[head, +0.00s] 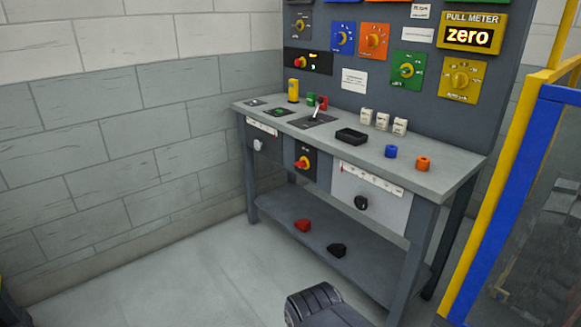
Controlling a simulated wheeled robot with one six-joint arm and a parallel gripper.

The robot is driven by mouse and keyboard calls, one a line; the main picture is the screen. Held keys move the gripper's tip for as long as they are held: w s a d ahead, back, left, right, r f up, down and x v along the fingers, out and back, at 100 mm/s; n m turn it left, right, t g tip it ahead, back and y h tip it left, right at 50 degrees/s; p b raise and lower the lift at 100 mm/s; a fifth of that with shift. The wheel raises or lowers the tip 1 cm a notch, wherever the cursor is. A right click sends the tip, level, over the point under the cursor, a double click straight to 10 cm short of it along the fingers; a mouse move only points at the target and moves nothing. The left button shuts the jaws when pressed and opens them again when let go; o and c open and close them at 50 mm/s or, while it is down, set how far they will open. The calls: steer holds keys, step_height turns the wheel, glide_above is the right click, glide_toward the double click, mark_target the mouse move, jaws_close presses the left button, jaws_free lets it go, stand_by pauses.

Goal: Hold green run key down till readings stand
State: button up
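A green key (279,112), which looks like the run key, sits on a dark plate on the left part of the bench top. Nothing touches it. The pull meter (471,33) is a yellow box high on the back panel, its lit display reading "zero". A dark panel (308,61) lower left on the board has a red-and-yellow knob and small lit marks too small to read. A dark ribbed part at the bottom edge appears to be mine; no gripper fingers show, so my gripper is out of view.
The grey bench (440,178) bears a lever (316,114), a yellow cylinder (293,90), a black tray (352,136), several white blocks, a blue ring (391,151) and an orange ring (423,163). A yellow-and-blue frame (500,210) stands right. Floor left of the bench is clear.

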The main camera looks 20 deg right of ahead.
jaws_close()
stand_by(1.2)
